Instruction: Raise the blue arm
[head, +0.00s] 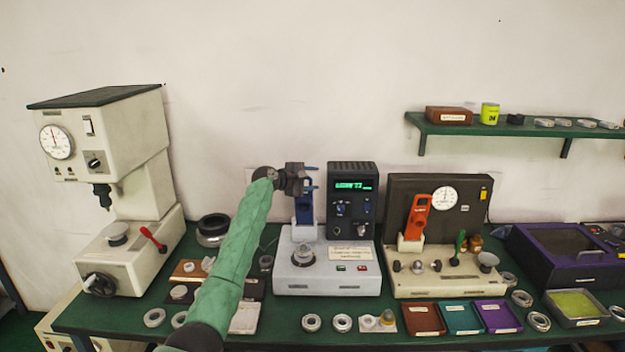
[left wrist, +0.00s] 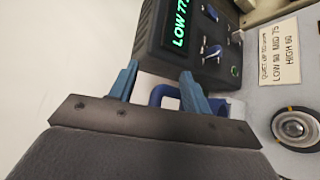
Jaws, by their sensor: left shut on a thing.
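The blue arm (head: 304,210) stands upright in a white bracket on the left side of the grey tester (head: 325,277). My left gripper (head: 312,178) is at its top end. In the left wrist view the two blue-grey fingers (left wrist: 160,70) stand apart, with the blue arm's looped top (left wrist: 160,94) between them. The gripper is shut on it; the exact contact is partly hidden by the gripper body. My right gripper does not show.
The tester's dark display box (head: 352,200) stands close to the right of the blue arm. A beige tester with an orange lever (head: 417,215) is further right. A tall press (head: 110,155) is at the left. Rings and trays line the bench's front edge.

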